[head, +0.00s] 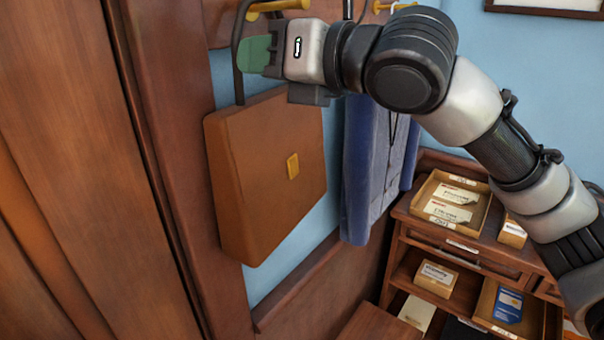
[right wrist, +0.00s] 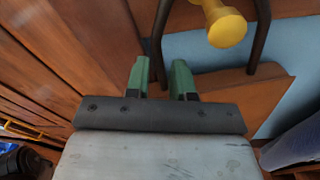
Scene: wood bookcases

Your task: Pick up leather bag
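The brown leather bag (head: 265,170) with a gold clasp hangs against the wall below a yellow peg (head: 281,5). Its dark handle (head: 239,60) rises from the bag's top toward the peg. My right gripper (head: 255,54) is at the handle, above the bag. In the right wrist view, the green fingertips (right wrist: 160,80) are apart, with one side of the handle (right wrist: 165,40) in line with the gap between them. I cannot tell whether they touch it. The bag's top (right wrist: 240,85) shows beyond the fingers. My left gripper is not in view.
A blue garment (head: 375,165) hangs just right of the bag. A wooden cabinet (head: 150,150) stands close on the left. A wooden shelf unit (head: 465,258) with trays and small boxes stands at the lower right, below my right arm.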

